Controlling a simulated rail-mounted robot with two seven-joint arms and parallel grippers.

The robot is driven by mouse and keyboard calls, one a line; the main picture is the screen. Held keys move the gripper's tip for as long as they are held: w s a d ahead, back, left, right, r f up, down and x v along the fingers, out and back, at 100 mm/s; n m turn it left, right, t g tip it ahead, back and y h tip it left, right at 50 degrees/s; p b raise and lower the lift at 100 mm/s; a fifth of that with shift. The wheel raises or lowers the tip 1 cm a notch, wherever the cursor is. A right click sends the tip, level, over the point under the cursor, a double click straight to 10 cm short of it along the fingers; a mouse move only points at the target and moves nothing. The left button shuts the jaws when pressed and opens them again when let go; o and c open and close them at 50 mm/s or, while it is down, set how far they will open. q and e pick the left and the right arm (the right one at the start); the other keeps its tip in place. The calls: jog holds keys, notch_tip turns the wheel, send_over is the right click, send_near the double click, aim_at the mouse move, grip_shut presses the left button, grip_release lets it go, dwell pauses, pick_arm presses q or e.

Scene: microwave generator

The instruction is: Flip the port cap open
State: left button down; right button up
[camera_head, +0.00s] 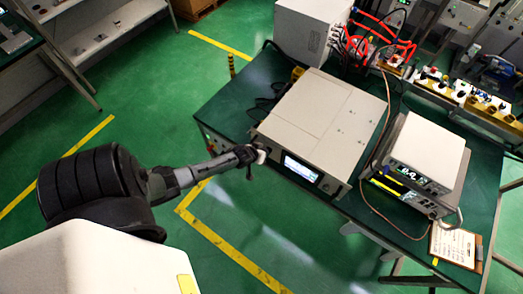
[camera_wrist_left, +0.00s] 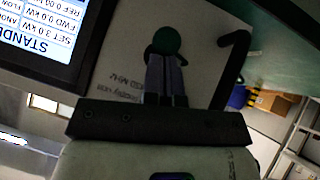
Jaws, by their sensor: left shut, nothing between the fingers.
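The microwave generator (camera_head: 320,120) is a beige box on the green table, with a lit screen (camera_head: 300,168) on its front. In the left wrist view a small dark green disc (camera_wrist_left: 167,40), which looks like the port cap, shows on the light front panel (camera_wrist_left: 120,60). I cannot tell if it is flipped. My left gripper (camera_head: 261,155) is at the left end of the generator's front. Its grey fingers (camera_wrist_left: 166,62) are together and empty, with their tips at the disc's lower edge. I cannot tell if they touch it. My right gripper is not in view.
A black handle (camera_wrist_left: 234,60) stands out from the panel beside the disc. Stacked instruments (camera_head: 420,165) and a clipboard (camera_head: 455,245) are on the right of the table. A grey box (camera_head: 310,30) and red hoses (camera_head: 370,40) are behind. The floor in front is clear.

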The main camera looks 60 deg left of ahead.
pick_arm(q)
jog(key=shift+s+a, duration=0.1)
jog(key=shift+a, duration=0.05)
jog(key=shift+s+a+r, duration=0.2)
jog(key=shift+s+a, duration=0.1)
jog(key=shift+a, duration=0.25)
jog(key=r+p, duration=0.5)
jog(key=shift+s+a, duration=0.1)
jog(key=shift+a, duration=0.15)
jog(key=v, duration=0.9)
jog(key=shift+s+d, duration=0.25)
jog(key=shift+d, duration=0.1)
jog(key=shift+f, duration=0.15)
